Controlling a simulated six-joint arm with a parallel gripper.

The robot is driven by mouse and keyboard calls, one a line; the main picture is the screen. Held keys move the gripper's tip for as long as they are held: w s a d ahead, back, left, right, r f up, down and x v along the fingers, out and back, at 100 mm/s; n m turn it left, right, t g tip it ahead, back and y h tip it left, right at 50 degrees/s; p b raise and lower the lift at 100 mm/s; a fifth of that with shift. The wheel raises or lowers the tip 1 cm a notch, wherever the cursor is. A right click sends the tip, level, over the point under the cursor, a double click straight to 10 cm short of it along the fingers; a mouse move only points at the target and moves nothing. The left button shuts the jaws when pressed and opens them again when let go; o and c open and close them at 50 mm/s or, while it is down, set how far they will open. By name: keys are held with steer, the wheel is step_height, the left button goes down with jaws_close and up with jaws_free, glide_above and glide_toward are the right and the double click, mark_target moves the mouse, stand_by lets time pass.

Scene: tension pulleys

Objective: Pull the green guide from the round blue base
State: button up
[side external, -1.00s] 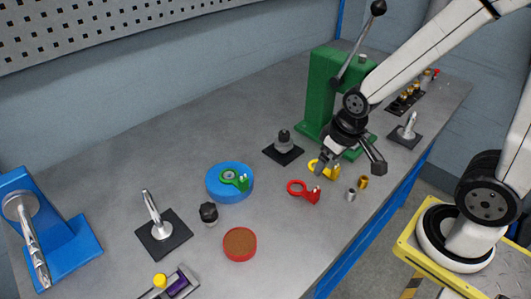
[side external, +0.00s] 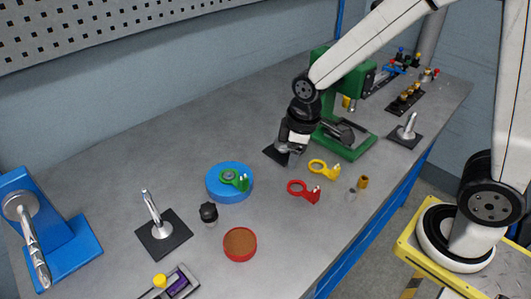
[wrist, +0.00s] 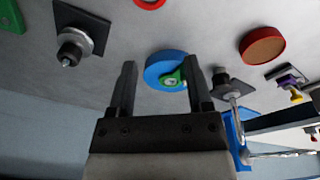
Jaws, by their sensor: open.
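The round blue base (side external: 219,194) sits flat on the grey table, left of my gripper (side external: 288,160) in the side view. The green guide (side external: 241,181) rests on top of it, its arm pointing right. In the wrist view the blue base (wrist: 158,66) and the green guide (wrist: 173,79) show ahead, in the gap between my open fingers (wrist: 160,65). My gripper is empty and apart from both, above the black plate near the green press. The right end of the guide is partly hidden by a finger in the wrist view.
A black plate with a grey peg (wrist: 72,50) lies near my gripper. The yellow guide (side external: 320,168) and red guide (side external: 303,191) lie right of the base. A black knob (side external: 209,212) and a red-rimmed dish (side external: 239,257) stand in front. The green press (side external: 345,145) stands behind right.

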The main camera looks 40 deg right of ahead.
mark_target(242, 179)
steer(key=w+a+n, duration=0.2)
steer(key=n, duration=0.1)
steer(key=w+a+n+g, duration=0.1)
steer(key=w+a+n, duration=0.1)
steer(key=a+n, duration=0.1)
steer(key=w+a+n, duration=0.2)
steer(key=a+n, duration=0.1)
steer(key=shift+w+a+n, duration=0.2)
steer(key=shift+w+n, duration=0.1)
steer(key=shift+w+a+n+g, duration=0.3)
steer(key=shift+a+n, duration=0.3)
steer(key=shift+f, duration=3.9)
jaws_close()
